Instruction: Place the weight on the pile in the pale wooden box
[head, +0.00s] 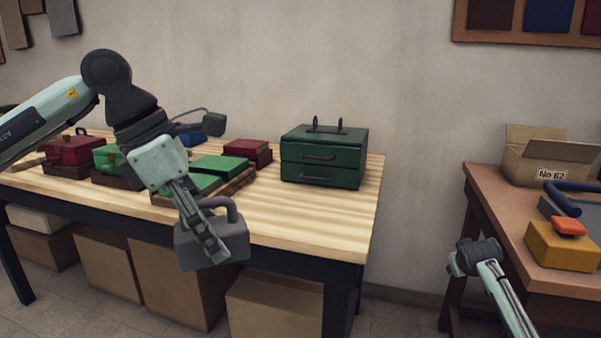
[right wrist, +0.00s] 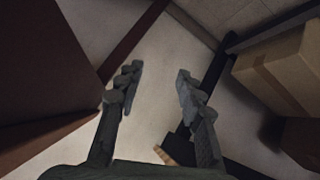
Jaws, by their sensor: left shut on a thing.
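My left gripper (head: 214,246) is shut on the handle of a dark grey block-shaped weight (head: 239,250). It holds the weight in the air in front of the table's front edge. A wooden tray or box (head: 233,190) with green velvet-like pieces (head: 219,167) lies on the table behind my left gripper and is partly hidden by it. A pale wooden piece (head: 27,161) shows at the far left; I cannot tell whether it is the pale wooden box. My right gripper (right wrist: 160,75) is open and empty over the floor in the right wrist view.
The light wooden table (head: 300,225) also holds a green drawer case (head: 324,157), red boxes (head: 247,153) and a red case (head: 72,149). Cardboard boxes (head: 273,308) stand below. A brown side table (head: 486,190) bears a carton (head: 547,160) and a yellow block (head: 560,247).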

